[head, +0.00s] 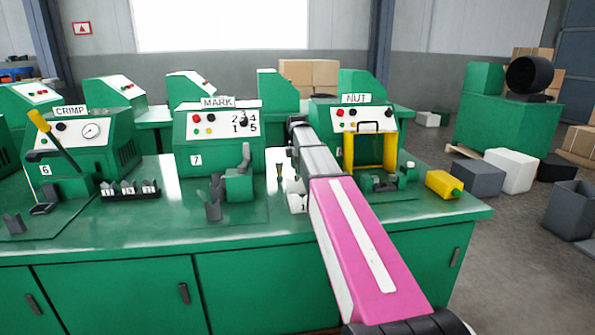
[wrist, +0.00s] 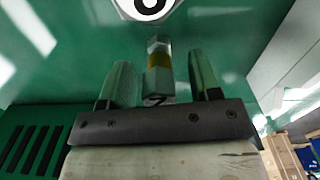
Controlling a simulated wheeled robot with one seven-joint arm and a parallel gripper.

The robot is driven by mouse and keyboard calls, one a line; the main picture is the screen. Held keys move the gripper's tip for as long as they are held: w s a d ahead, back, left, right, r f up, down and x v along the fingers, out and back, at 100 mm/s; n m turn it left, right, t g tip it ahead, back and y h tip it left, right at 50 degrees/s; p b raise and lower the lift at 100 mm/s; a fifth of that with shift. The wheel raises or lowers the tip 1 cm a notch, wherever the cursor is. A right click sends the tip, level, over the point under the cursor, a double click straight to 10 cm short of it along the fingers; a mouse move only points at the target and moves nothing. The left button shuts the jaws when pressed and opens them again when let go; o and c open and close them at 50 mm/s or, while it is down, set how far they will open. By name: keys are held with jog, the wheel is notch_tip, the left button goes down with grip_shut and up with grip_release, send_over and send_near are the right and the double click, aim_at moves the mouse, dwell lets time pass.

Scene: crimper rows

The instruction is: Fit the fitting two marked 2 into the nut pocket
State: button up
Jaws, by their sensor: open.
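In the wrist view my gripper (wrist: 161,75) is open, with one finger on each side of a fitting. This fitting (wrist: 158,65) is a grey hex piece with a brass-coloured band; a dark mark on its near end may be a 2. Gaps show between it and both fingers. In the head view my arm hides my gripper and this fitting. The NUT machine (head: 362,120) stands right of the arm, with a yellow frame (head: 389,151) and a dark fixture (head: 378,183) below. I cannot make out the nut pocket itself.
The MARK machine (head: 205,160) and CRIMP machine (head: 75,150) stand to the left on the green bench (head: 130,232). A dark rack (head: 130,193) sits between them. A white holder marked 1 (head: 297,203) is beside my arm. A yellow block (head: 442,184) lies near the bench's right end.

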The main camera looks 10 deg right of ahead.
jog(key=shift+f, duration=0.8)
jog(key=c, duration=1.1)
jog(key=shift+o, duration=0.2)
jog(key=shift+r, duration=0.15)
